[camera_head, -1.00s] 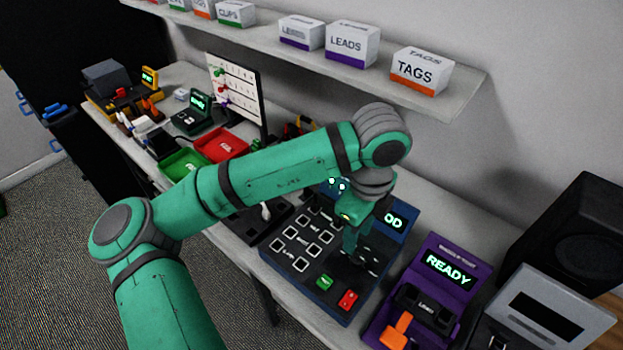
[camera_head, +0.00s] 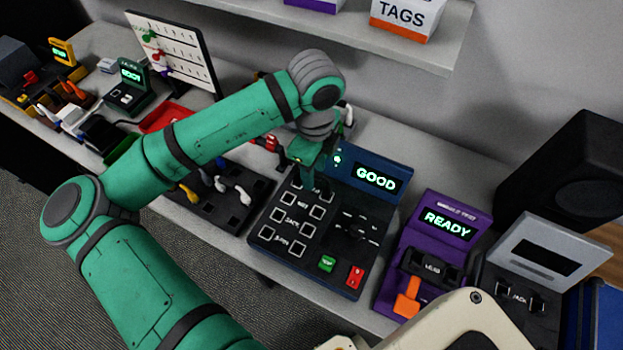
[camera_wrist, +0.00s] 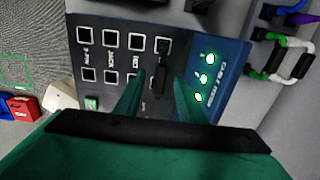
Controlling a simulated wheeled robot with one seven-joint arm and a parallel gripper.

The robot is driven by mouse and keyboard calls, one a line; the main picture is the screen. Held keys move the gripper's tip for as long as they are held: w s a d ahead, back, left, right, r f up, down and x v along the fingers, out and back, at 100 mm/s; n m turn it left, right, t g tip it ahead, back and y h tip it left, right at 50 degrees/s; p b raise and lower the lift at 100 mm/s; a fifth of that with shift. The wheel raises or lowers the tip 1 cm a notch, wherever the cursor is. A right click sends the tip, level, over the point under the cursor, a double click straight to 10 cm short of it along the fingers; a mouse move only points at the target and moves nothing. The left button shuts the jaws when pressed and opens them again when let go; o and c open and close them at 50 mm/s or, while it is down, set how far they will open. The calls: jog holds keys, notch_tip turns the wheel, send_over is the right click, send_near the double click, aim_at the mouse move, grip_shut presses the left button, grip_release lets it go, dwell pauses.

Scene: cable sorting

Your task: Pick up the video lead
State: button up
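My gripper (camera_head: 312,172) hangs over the back sockets of the blue tester (camera_head: 345,262), whose screen reads GOOD. In the wrist view its two green fingers (camera_wrist: 158,98) are apart, one on each side of a black plug (camera_wrist: 159,75). The plug is at the end socket of the upper row on the tester (camera_wrist: 100,20). I cannot tell whether the fingers touch it. No label marks the video lead, so I cannot tell whether this plug belongs to it. My arm hides part of the tester's back left in the head view.
A purple tester (camera_head: 450,215) reading READY stands right of the blue one, then a grey jack unit (camera_head: 548,245) and a black speaker (camera_head: 565,175). A dark holder (camera_head: 235,215) with leads lies left. Looped leads (camera_wrist: 272,62) show in the wrist view. A shelf (camera_head: 440,45) runs above.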

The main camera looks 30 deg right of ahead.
jog(key=shift+w+a+f, duration=0.1)
jog(key=shift+w+f, duration=0.05)
jog(key=shift+f, duration=1.2)
jog(key=shift+w+a+f, duration=0.1)
jog(key=shift+f, duration=1.2)
jog(key=shift+s+d, duration=0.1)
jog(key=shift+s, duration=0.05)
jog(key=shift+c, duration=0.2)
grip_shut()
